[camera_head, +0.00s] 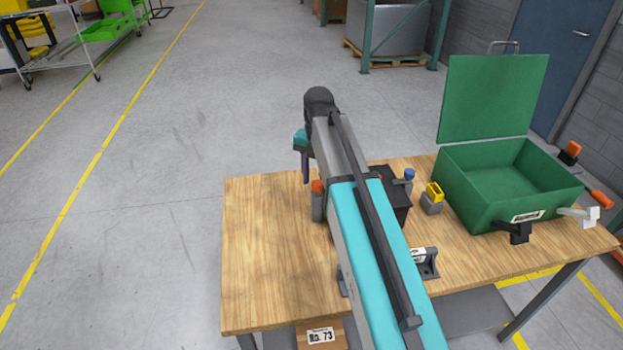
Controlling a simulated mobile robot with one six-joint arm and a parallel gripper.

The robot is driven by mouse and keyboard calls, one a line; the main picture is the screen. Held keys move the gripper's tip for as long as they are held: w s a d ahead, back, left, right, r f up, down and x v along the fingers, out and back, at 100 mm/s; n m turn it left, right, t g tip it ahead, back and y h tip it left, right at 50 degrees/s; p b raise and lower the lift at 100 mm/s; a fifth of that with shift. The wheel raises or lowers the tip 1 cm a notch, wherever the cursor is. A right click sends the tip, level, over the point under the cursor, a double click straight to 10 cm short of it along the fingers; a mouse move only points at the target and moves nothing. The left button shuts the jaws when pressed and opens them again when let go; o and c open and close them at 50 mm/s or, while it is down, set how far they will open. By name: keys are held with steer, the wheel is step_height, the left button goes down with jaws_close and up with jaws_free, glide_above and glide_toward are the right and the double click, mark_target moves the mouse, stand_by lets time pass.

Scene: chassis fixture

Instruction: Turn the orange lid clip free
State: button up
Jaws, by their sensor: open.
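A green box (478,212) stands on the right of the wooden table, with its lid (490,98) raised upright at the back. An orange-ended black part (571,150) shows at the box's back right. A separate orange piece (602,198) shows by its right side. I cannot tell which of these is the lid clip. A black clip (515,231) and a white clip (583,213) stick out at the box's front. My gripper (305,177) is open, pointing down near the table's back left, well left of the box. Its fingers are small and partly hidden by my arm.
A grey post with an orange top (317,187) stands beside my arm. A black box (397,205), a blue-topped part (409,175) and a yellow-topped grey block (432,196) stand between my arm and the green box. The table's left side (265,250) is clear.

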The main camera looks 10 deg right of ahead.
mark_target(317, 183)
steer(key=shift+r, duration=0.1)
step_height(317, 183, up, 14)
steer(key=b, duration=0.3)
steer(key=shift+f+b, duration=0.2)
steer(key=shift+b, duration=0.1)
stand_by(0.4)
stand_by(0.4)
